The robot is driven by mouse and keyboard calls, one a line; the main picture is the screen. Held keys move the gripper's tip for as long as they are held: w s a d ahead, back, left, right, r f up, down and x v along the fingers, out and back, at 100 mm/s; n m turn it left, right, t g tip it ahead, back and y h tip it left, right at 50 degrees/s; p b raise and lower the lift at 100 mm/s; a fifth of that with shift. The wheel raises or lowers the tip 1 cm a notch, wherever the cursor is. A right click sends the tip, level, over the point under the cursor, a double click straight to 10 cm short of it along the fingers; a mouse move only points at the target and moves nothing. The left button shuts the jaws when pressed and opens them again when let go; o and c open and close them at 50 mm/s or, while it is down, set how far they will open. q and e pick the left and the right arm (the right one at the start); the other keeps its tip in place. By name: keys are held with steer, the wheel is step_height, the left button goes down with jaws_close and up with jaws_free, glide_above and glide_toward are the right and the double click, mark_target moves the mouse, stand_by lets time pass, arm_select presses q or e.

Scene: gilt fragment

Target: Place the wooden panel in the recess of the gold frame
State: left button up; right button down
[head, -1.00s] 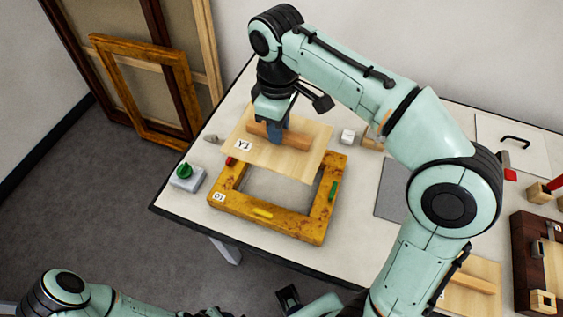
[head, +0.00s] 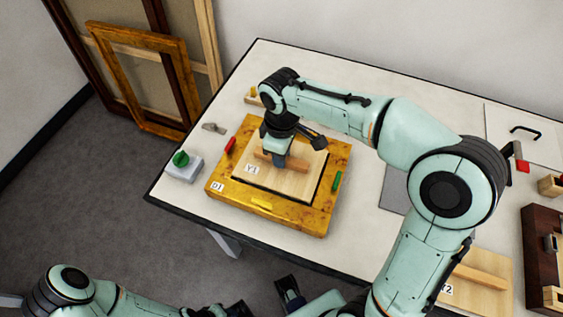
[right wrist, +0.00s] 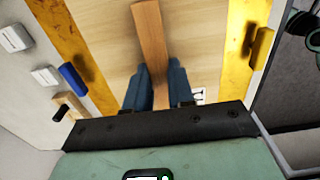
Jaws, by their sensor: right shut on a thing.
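The wooden panel (head: 300,181), pale and labelled Y1, lies within the opening of the gold frame (head: 227,194), labelled D1. A thin dark gap shows along its right and front edges; I cannot tell whether it rests fully down. My right gripper (head: 273,162) is shut on the panel's wooden handle bar (right wrist: 151,35). In the right wrist view, the blue fingers (right wrist: 160,85) straddle the bar, with the gold frame (right wrist: 238,60) on both sides of the panel (right wrist: 197,40). My left gripper (head: 288,291) shows partly at the bottom edge, away from the table; its opening is unclear.
The frame carries red (head: 230,145), green (head: 337,181) and yellow (head: 262,205) tabs; a blue one (right wrist: 73,78) shows in the wrist view. A green-knobbed box (head: 183,166) stands left of the frame. A second panel, Y2 (head: 490,290), and a dark case (head: 541,245) lie right.

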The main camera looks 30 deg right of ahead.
steer(key=shift+f, duration=1.9)
steer(key=shift+b, duration=0.3)
steer(key=shift+f, duration=0.2)
steer(key=c, duration=1)
jaws_free()
steer(key=shift+r, duration=0.1)
step_height(320, 180, up, 12)
steer(key=shift+r+p, duration=0.15)
steer(key=shift+p, duration=0.95)
